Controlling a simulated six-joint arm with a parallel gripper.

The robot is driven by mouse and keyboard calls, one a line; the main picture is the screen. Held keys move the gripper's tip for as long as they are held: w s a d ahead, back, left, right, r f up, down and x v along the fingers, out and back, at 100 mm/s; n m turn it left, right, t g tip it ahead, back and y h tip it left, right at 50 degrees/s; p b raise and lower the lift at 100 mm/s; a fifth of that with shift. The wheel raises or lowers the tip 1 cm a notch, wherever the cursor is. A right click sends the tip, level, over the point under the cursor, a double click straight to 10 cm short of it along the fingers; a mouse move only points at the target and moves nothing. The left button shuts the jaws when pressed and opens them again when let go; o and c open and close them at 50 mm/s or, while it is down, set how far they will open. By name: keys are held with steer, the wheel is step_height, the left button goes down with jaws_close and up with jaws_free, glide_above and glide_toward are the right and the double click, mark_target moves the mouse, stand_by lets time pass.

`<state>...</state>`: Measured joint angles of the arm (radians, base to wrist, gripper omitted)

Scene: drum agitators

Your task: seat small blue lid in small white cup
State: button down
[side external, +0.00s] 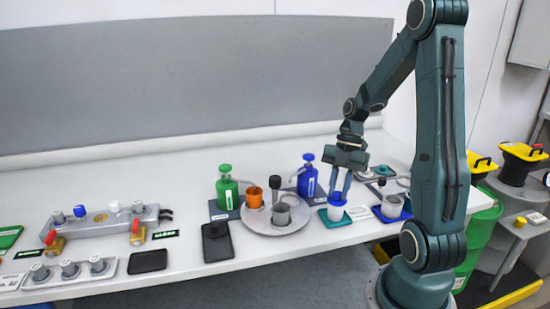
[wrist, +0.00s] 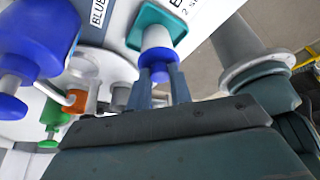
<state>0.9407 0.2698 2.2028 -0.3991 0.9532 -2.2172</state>
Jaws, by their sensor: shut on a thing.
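The small white cup (side external: 335,212) stands upright on a teal tray (side external: 325,220) in the side external view. It also shows in the wrist view (wrist: 157,37), where the teal tray (wrist: 140,18) is at the top. The small blue lid (wrist: 158,57) is at the cup's mouth, in line with it; I cannot tell whether it sits fully down. My gripper (side external: 340,188) points down over the cup, its fingers shut on the lid. In the wrist view, the fingertips (wrist: 161,72) are on both sides of the lid's blue knob.
A blue pump bottle (side external: 307,178) and a round grey plate with a grey cup (side external: 281,213) and an orange cup (side external: 254,197) stand to the left. A green pump bottle (side external: 227,188) is farther left. A larger cup (side external: 391,205) on a blue tray stands close on the right.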

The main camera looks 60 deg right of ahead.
stand_by(0.3)
steer(key=c, duration=1.2)
jaws_free()
steer(key=o, duration=0.3)
steer(key=shift+o, duration=0.2)
steer(key=shift+r, duration=0.6)
steer(key=shift+r, duration=0.35)
steer(key=shift+r, duration=0.45)
steer(key=shift+r, duration=2.35)
